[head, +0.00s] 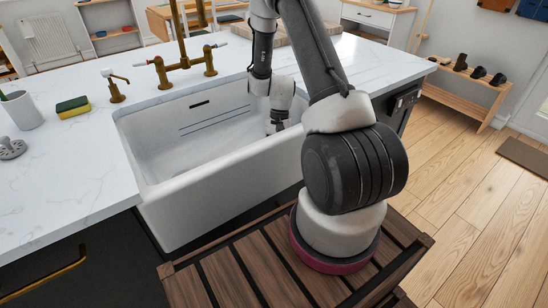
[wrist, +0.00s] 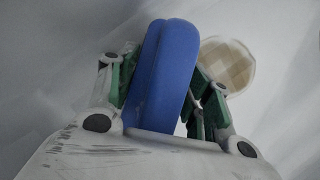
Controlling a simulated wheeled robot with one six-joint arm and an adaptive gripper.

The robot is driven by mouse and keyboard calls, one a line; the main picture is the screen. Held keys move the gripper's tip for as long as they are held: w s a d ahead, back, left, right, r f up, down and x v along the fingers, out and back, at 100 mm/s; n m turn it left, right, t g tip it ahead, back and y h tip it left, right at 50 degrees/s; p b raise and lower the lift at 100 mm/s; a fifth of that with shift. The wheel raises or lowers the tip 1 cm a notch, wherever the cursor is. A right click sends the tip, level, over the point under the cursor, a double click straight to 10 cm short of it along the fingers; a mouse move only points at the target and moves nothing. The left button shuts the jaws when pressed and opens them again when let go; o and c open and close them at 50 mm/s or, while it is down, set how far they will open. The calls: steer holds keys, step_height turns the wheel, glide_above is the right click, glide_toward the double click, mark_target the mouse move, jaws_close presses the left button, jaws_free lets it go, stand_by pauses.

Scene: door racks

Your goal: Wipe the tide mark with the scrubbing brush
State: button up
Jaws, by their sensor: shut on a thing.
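The tide mark shows as thin dark lines (head: 215,119) on the back inner wall of the white sink (head: 160,200). My gripper (head: 277,124) is down inside the sink near its right end, to the right of the lines; it is small there and its fingertips are hard to make out. In the wrist view my gripper (wrist: 165,95) has its green-lined fingers on both sides of the scrubbing brush's blue handle (wrist: 165,75) and is shut on it. A round beige checkered part (wrist: 228,66) shows behind the right finger; I cannot tell whether it belongs to the brush.
A brass tap (head: 182,65) stands behind the sink, with a small brass dispenser (head: 116,88) to its left. A yellow-green sponge (head: 73,107), a white cup (head: 22,111) and a grey strainer (head: 10,148) are on the left counter. The sink's left part is empty.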

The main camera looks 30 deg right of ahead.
steer(key=shift+d, duration=0.75)
step_height(320, 180, up, 2)
steer(key=shift+w+a, duration=0.1)
steer(key=shift+w, duration=0.05)
steer(key=shift+r, duration=3)
